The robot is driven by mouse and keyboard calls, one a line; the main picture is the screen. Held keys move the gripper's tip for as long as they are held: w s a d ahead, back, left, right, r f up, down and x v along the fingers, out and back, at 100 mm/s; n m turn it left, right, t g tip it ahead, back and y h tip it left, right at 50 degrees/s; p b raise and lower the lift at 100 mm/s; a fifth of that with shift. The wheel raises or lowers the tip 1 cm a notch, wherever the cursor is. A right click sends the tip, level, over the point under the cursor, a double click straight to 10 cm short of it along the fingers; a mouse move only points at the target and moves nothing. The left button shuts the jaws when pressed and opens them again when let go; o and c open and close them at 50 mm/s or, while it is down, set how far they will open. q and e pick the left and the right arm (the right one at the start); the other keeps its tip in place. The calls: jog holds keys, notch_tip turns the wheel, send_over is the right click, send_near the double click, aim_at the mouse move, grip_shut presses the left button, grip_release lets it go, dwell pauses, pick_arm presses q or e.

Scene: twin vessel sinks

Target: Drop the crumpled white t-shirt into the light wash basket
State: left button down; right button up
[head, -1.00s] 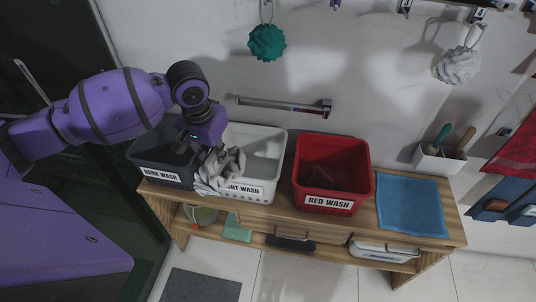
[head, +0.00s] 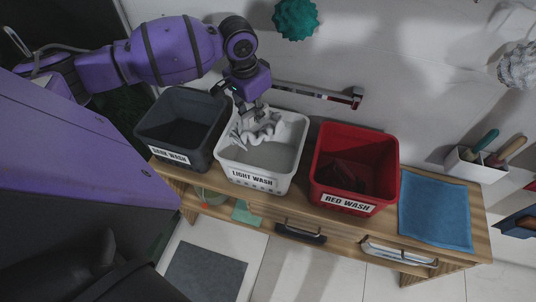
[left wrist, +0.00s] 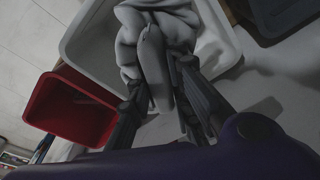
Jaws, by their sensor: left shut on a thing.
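The crumpled white t-shirt (head: 255,127) is held by my left gripper (head: 250,107) over the back left part of the light wash basket (head: 262,181). The basket is white, with a "LIGHT WASH" label on its front. In the left wrist view, the t-shirt (left wrist: 150,35) hangs between the fingers of the gripper (left wrist: 165,85), with the white basket's rim (left wrist: 77,40) around it. I cannot tell whether the cloth touches the basket's wall. My right gripper is not in view.
The dark wash basket (head: 170,153) stands left of the white one, and the red wash basket (head: 343,203) stands right. All are on a wooden bench (head: 300,205). A blue towel (head: 435,210) lies at the bench's right end. A wall bar (head: 320,92) runs behind the baskets.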

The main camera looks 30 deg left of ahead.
pick_arm(q)
notch_tip(320, 180, down, 3)
jog(key=shift+b, duration=0.6)
jog(key=shift+f, duration=0.25)
jog(key=shift+r, duration=0.1)
jog(key=c, duration=2.1)
grip_release()
jog(key=o, duration=0.6)
jog(key=shift+c, duration=0.2)
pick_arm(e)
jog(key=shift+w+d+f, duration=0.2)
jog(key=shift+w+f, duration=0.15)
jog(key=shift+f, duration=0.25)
pick_arm(q)
jog(key=shift+r, duration=0.1)
jog(key=r, duration=0.4)
jog(key=s+r, duration=0.1)
jog(key=r, duration=0.6)
jog(key=shift+s+a+r, duration=0.25)
jog(key=shift+s+r, duration=0.1)
jog(key=shift+r, duration=0.05)
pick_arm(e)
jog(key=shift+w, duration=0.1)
pick_arm(q)
jog(key=shift+f, duration=0.1)
